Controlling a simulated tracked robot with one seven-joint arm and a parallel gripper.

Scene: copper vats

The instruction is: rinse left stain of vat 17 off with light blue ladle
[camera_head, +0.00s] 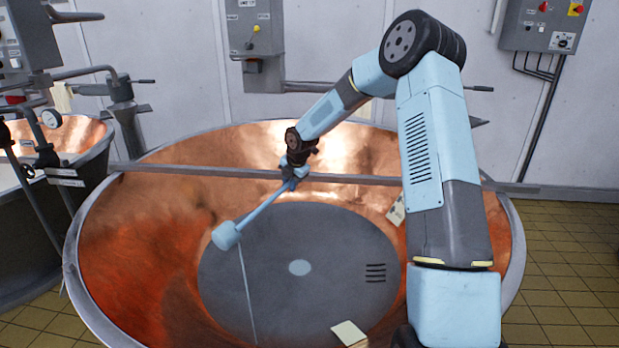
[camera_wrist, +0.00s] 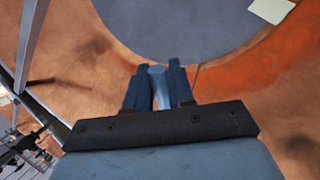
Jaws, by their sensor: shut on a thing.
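The big copper vat (camera_head: 130,215) fills the middle of the head view; no number on it is legible. My gripper (camera_head: 296,170) is over its back half, shut on the handle of the light blue ladle (camera_head: 262,211). The ladle slants down to the left, its bowl (camera_head: 226,236) above the left edge of the grey vat floor (camera_head: 320,250). In the wrist view the handle (camera_wrist: 157,85) sits between the two fingers (camera_wrist: 158,88). Dark smudges show on the left copper wall (camera_head: 197,222), and a dark patch (camera_wrist: 95,46) shows in the wrist view.
A metal bar (camera_head: 220,172) spans the vat just behind my gripper. A pale thin line (camera_head: 247,285) runs below the ladle bowl; I cannot tell whether it is water. Pale cards (camera_head: 349,333) lie inside the vat. Another vat (camera_head: 75,135) stands left.

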